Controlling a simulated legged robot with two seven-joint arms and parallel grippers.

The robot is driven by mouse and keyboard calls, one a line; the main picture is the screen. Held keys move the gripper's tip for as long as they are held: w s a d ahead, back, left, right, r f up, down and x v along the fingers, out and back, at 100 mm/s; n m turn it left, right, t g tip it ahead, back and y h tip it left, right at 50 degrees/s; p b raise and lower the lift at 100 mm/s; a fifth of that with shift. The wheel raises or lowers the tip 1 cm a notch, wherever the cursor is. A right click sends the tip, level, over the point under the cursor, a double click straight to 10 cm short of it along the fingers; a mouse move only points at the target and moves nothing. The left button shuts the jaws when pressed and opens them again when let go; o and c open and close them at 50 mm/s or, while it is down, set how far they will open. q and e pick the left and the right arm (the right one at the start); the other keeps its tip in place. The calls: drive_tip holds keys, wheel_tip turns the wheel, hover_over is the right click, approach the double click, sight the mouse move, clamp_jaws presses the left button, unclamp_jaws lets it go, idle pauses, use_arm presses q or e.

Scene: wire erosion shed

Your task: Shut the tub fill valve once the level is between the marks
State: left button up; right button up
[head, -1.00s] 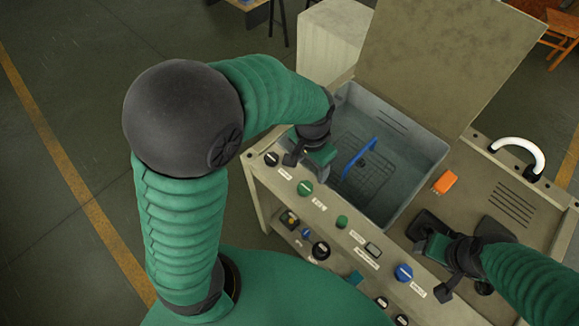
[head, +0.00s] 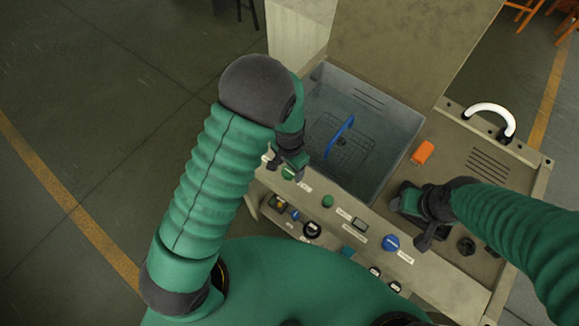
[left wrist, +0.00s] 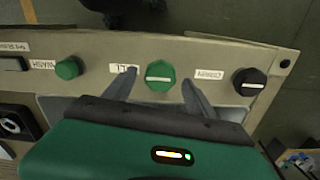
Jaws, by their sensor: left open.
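The tub (head: 395,135) is a grey open basin holding a wire basket with a blue handle (head: 340,135). Short dark lines (head: 368,97) show high on its far wall. Where the water surface stands against any marks I cannot tell. The fill valve is a round green knob (left wrist: 160,76) beside the FILL label, its white line lying level in the left wrist view. My left gripper (head: 287,167) is open over it, fingers (left wrist: 158,90) apart on either side; contact is not clear. My right gripper (head: 415,215) is over the panel's right side, its jaws unclear.
A blue knob (head: 391,243) sits further along the front panel. An orange block (head: 422,152) lies right of the tub. The raised lid (head: 405,50) stands behind.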

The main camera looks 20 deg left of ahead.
use_arm(q)
drive_tip(key=shift+s+a+f, duration=0.1)
drive_tip(key=shift+f, duration=0.35)
drive_tip(key=c, duration=1.4)
drive_tip(key=shift+n, duration=0.4)
drive_tip(key=shift+n+p, duration=0.5)
drive_tip(key=shift+n, duration=1.9)
drive_tip(key=o, duration=1.4)
